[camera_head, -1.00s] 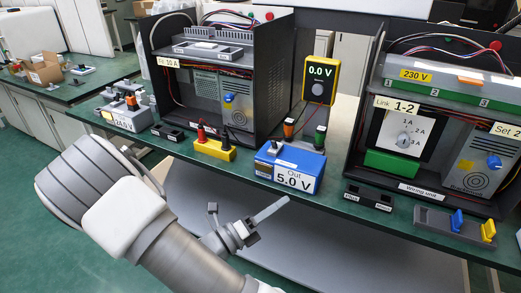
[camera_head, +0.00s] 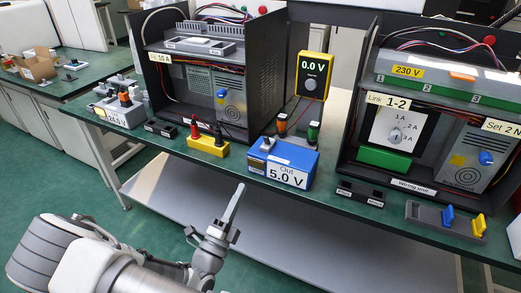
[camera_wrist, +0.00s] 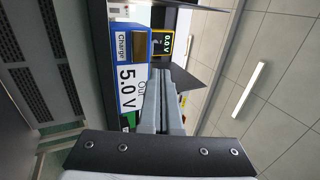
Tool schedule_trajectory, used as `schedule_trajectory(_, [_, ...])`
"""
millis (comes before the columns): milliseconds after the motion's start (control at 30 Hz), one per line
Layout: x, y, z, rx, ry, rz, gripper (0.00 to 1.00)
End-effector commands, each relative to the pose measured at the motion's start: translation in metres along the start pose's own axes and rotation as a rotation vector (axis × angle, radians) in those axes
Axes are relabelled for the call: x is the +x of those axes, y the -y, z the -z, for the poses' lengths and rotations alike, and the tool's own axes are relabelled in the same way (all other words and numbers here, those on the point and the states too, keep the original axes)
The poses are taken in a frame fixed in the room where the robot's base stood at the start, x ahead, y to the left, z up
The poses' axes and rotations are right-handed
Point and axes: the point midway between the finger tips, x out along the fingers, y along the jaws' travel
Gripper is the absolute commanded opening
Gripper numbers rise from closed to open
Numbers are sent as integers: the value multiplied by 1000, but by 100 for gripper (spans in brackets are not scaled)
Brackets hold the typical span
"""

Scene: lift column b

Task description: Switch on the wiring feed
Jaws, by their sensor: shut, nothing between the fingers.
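The wiring unit (camera_head: 412,186) is a dark open cabinet at the right of the bench, labelled "Wiring unit". Its top bears a "230 V" label and an orange part (camera_head: 463,76). Inside are a white dial (camera_head: 396,134) marked in amps, a green block (camera_head: 383,158) and a grey panel with a blue knob (camera_head: 486,158). In front stands a grey block (camera_head: 425,212) with a blue lever (camera_head: 447,216) and a yellow lever (camera_head: 478,225), both upright. My gripper (camera_head: 239,189) is shut and empty, in front of the bench, left of this unit. It also shows in the wrist view (camera_wrist: 162,78).
A blue "5.0 V" box (camera_head: 286,170) stands at the bench's front edge near my gripper; it also shows in the wrist view (camera_wrist: 126,80). A yellow meter (camera_head: 312,75) reads 0.0 V. A yellow socket block (camera_head: 207,146) and another cabinet (camera_head: 262,80) stand left. Floor before the bench is clear.

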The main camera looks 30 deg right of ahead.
Motion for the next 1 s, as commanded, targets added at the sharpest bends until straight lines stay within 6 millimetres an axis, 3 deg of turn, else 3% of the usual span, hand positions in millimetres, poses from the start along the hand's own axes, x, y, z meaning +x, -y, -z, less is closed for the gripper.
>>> schedule_trajectory(167, [21, -1, 1, 0, -4, 1, 0])
schedule_trajectory(600, [111, -2, 1, 2, -5, 0, 0])
schedule_trajectory(800, [132, -1, 1, 2, -3, -1, 0])
schedule_trajectory(1000, [138, 0, 1, 0, -1, -1, 0])
